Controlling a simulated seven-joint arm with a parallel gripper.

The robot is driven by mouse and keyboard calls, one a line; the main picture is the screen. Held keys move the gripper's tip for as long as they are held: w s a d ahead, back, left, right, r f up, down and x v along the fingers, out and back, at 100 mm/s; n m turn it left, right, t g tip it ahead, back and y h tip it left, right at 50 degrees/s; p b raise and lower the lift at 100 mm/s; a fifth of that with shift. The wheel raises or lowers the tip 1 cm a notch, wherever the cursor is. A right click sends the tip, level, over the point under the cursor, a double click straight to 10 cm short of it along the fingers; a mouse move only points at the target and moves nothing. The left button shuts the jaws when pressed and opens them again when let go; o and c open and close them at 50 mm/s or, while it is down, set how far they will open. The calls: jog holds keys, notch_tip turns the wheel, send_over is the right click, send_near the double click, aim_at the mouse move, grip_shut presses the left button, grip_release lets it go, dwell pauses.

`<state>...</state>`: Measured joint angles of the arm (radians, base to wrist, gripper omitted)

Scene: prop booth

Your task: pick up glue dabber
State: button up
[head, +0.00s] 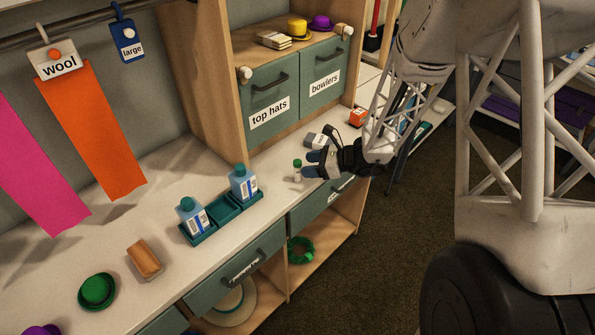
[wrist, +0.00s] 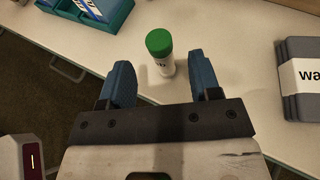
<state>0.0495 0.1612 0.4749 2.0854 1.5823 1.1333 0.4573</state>
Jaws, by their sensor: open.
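The glue dabber, a small white bottle with a green cap, stands upright on the white counter near its front edge. It shows in the head view (head: 297,171) and in the wrist view (wrist: 160,52). My gripper (head: 309,164) is just to the right of it in the head view, low over the counter. In the wrist view my gripper (wrist: 164,82) has its two blue fingers apart, with the dabber ahead of and between their tips. The fingers do not appear to touch it. Nothing hides the dabber in the wrist view.
A grey stack with a white band (wrist: 303,80) lies to the right in the wrist view. The counter around the dabber is clear.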

aim_at(297, 171)
jog(key=shift+w+a+f, duration=0.15)
jog(key=shift+a+f, duration=0.05)
jog(key=shift+a, duration=0.35)
jog(key=shift+x, duration=2.65)
jog(key=shift+c, duration=0.3)
jog(key=c, duration=0.9)
